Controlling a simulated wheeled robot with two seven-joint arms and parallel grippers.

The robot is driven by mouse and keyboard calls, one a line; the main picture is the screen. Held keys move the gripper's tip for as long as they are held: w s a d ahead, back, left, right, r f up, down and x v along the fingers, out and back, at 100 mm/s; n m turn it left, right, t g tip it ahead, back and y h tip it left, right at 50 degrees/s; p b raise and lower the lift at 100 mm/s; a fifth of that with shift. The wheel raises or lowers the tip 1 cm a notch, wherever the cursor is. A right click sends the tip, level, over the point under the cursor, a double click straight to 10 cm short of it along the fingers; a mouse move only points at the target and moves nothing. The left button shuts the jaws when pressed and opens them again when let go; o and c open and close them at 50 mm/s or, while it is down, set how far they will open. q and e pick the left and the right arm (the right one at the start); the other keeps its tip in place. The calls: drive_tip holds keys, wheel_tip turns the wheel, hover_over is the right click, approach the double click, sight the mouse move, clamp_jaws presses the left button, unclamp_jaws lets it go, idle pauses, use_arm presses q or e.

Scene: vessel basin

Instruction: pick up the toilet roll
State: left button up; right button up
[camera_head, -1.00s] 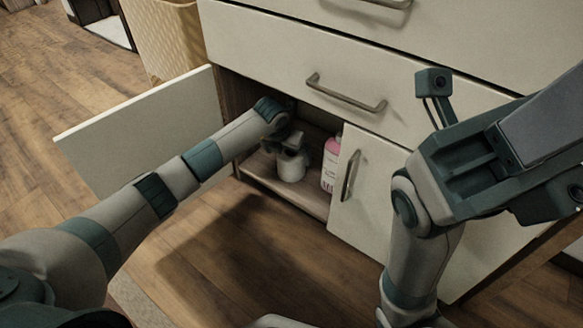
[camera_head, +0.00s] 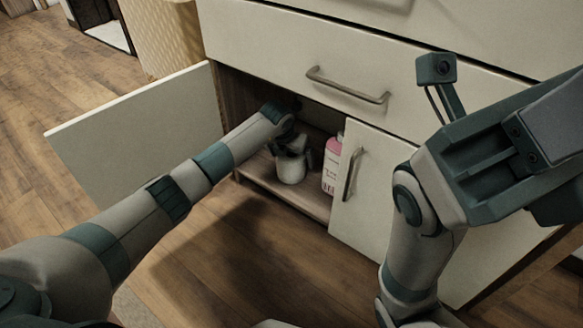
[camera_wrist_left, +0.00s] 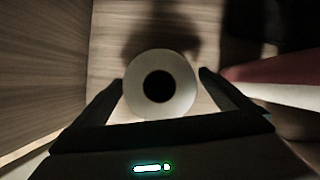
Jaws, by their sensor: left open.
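The white toilet roll (camera_head: 291,168) stands upright on the floor of the open cabinet. In the left wrist view I look down on the roll (camera_wrist_left: 184,84), with its dark core hole facing me. My left gripper (camera_head: 293,150) reaches into the cabinet at the top of the roll. In the left wrist view its two fingers (camera_wrist_left: 161,84) are apart, one on each side of the roll, with the tips level with it. I cannot tell whether they touch it. My right arm fills the right of the head view; its fingertips are not shown.
A pink bottle with a white label (camera_head: 331,166) stands just right of the roll. The left door (camera_head: 140,125) is open; the right door (camera_head: 385,165) is shut. The cabinet side wall (camera_wrist_left: 40,70) is close on the left, and drawers are above.

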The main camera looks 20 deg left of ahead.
use_arm(q)
drive_tip(key=shift+w+f, duration=0.15)
drive_tip(key=shift+f, duration=0.25)
drive_tip(key=c, duration=1.2)
drive_tip(key=shift+o, duration=0.2)
drive_tip(key=shift+r, duration=0.1)
